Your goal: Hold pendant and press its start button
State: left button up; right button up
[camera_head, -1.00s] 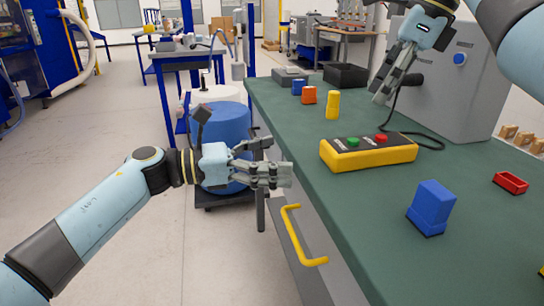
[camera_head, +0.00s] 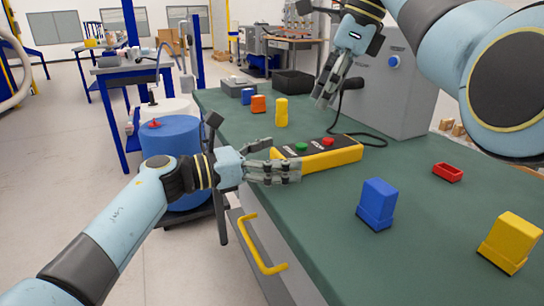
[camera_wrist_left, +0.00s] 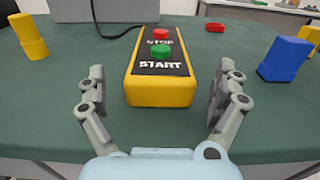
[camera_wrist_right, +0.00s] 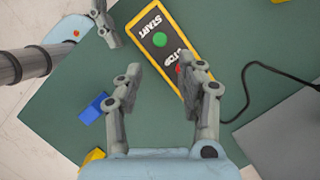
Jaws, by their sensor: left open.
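The pendant is a yellow box with a black top, lying on the green table (camera_head: 330,215). The pendant (camera_head: 335,158) has a green start button (camera_head: 301,147) at its near-left end and a red stop button (camera_head: 327,141) beyond it. In the left wrist view the pendant (camera_wrist_left: 160,85) lies ahead between the spread fingers of my left gripper (camera_wrist_left: 162,112), its START end nearest. My left gripper (camera_head: 275,172) is open at the pendant's left end; contact cannot be told. My right gripper (camera_head: 325,92) is open above the table behind the pendant. The right wrist view shows the pendant (camera_wrist_right: 166,50) below it.
A black cable (camera_head: 350,127) runs from the pendant to a grey cabinet (camera_head: 395,85). A yellow drawer handle (camera_head: 262,250) juts from the table front.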

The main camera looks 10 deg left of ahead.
pick_arm(q)
jog(key=shift+c, duration=0.4)
jog(key=c, duration=1.7)
pick_arm(e)
grip_shut()
pick_arm(q)
jog(key=shift+f, duration=0.1)
